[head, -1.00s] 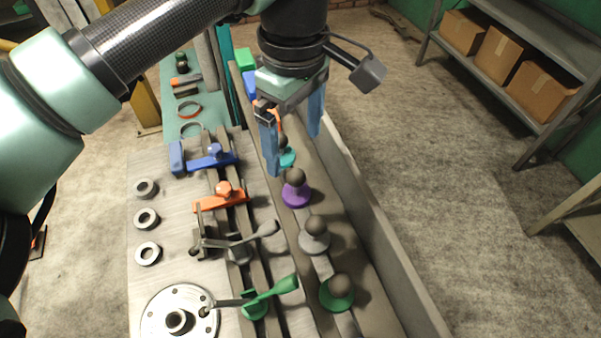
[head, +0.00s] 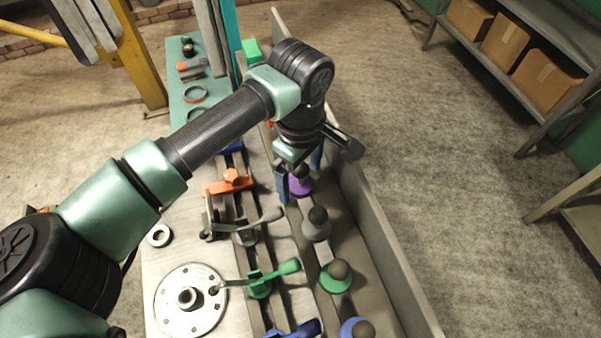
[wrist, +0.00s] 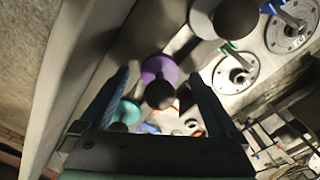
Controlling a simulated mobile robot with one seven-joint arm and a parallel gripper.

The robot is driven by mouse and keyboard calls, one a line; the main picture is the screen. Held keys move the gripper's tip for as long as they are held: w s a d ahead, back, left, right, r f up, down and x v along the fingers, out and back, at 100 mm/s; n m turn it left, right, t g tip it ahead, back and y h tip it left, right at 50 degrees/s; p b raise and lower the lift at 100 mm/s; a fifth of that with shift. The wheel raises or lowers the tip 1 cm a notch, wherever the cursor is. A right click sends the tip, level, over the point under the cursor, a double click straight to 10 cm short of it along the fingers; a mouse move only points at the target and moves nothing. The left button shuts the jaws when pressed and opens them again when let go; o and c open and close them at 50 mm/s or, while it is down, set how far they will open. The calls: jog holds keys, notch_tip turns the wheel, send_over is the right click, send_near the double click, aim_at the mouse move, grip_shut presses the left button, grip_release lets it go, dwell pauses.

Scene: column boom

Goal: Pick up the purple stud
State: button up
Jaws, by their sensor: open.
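The purple stud (head: 301,186) has a purple round base and a dark ball top, and stands upright in the row along the trough. My gripper (head: 299,185) is open, its two blue fingers pointing down on either side of the stud's upper part in the head view. In the wrist view the purple stud (wrist: 159,80) lies between and beyond the fingertips (wrist: 157,82), nearer the middle of the gap. I cannot tell whether the fingers are level with the ball; no contact shows.
A grey stud (head: 316,226), a green stud (head: 337,277) and a blue stud (head: 356,328) stand nearer in the row. A teal stud (wrist: 127,112) shows in the wrist view. An orange clamp (head: 231,181) sits left. The trough wall (head: 365,215) runs along the right.

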jog(key=c, duration=1.5)
jog(key=shift+r, duration=0.15)
notch_tip(320, 180, up, 10)
jog(key=b, duration=0.3)
